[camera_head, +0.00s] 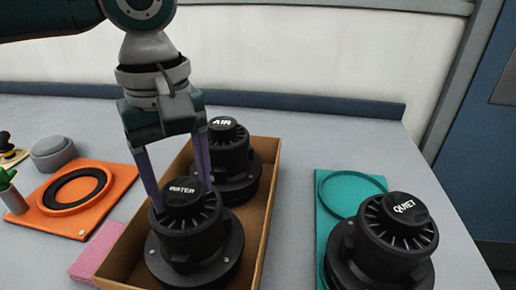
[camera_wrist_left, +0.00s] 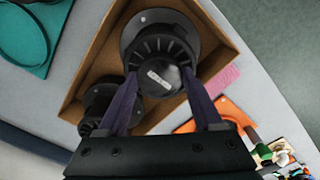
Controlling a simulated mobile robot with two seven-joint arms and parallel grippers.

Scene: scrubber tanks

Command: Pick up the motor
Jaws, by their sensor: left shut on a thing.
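Three black ribbed motors with white lettering show in the head view. The motor marked "WATER" (camera_head: 190,232) stands upright at the front of a brown open box (camera_head: 262,205). The motor marked "AIR" (camera_head: 229,155) stands behind it in the same box. The motor marked "QUIET" (camera_head: 388,240) stands on a teal mat (camera_head: 330,182) to the right. My left gripper (camera_head: 183,190) points down with its purple fingers on either side of the "WATER" motor's top cap. In the left wrist view the fingers are shut on that motor (camera_wrist_left: 160,52). My right gripper is not in view.
An orange mat (camera_head: 122,180) with a black ring (camera_head: 75,188) lies left of the box. A grey round part (camera_head: 53,153) and a pink pad (camera_head: 92,255) are also there. A raised blue-grey edge runs along the back of the counter.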

